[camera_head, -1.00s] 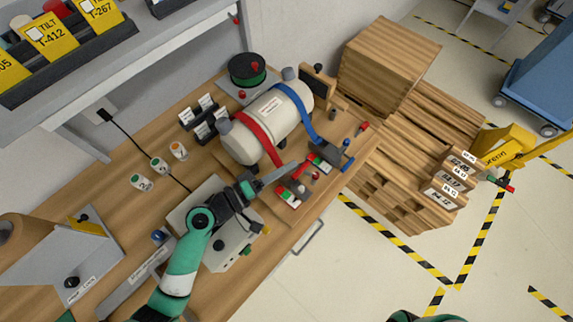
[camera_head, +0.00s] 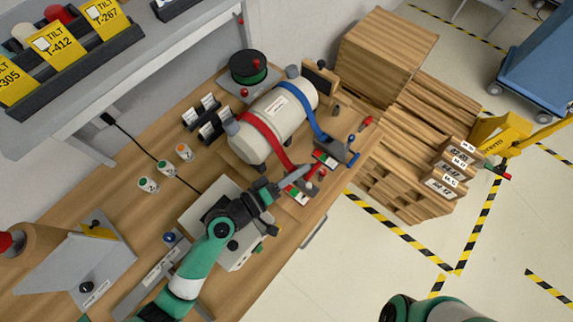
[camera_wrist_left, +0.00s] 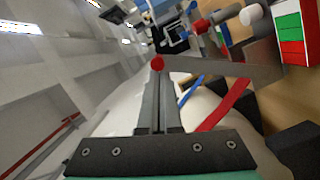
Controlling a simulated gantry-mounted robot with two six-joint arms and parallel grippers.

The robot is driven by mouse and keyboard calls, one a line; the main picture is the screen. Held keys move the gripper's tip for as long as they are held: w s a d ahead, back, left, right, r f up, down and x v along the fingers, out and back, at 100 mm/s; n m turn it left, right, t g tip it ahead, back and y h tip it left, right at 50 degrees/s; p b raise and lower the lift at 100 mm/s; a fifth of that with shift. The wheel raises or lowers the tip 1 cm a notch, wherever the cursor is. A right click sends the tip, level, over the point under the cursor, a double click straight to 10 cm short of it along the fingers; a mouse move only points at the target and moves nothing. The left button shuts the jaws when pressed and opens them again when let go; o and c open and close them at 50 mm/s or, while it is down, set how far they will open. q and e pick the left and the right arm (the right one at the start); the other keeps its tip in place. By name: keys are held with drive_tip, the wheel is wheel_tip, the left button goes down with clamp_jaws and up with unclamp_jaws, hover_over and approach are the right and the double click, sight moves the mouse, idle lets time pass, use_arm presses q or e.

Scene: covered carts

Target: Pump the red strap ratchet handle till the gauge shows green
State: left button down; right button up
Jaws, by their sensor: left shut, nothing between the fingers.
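The red strap (camera_head: 264,135) wraps a cream tank (camera_head: 281,118) on the wooden bench. Its ratchet is at the strap's lower end, partly hidden by my left gripper (camera_head: 309,168). In the left wrist view the left gripper (camera_wrist_left: 158,76) is shut and empty, with a red knob (camera_wrist_left: 157,62) at its fingertips. A grey lever (camera_wrist_left: 225,69) runs right from the knob. Whether the fingers touch the knob I cannot tell. A green, white and red gauge block (camera_head: 297,193) sits beside the ratchet; it also shows in the left wrist view (camera_wrist_left: 291,32). Its reading is unclear.
A blue strap (camera_head: 305,110) with its own ratchet (camera_head: 340,148) lies to the right on the same tank. A grey box (camera_head: 232,252) is under my left arm. A green spool (camera_head: 248,68) stands behind. A wooden crate (camera_head: 385,52) stands on pallets to the right.

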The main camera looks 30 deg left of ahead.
use_arm(q)
drive_tip(key=b+v, duration=0.1)
drive_tip(key=v, duration=1)
drive_tip(key=shift+s, duration=0.35)
drive_tip(key=shift+r, duration=0.1)
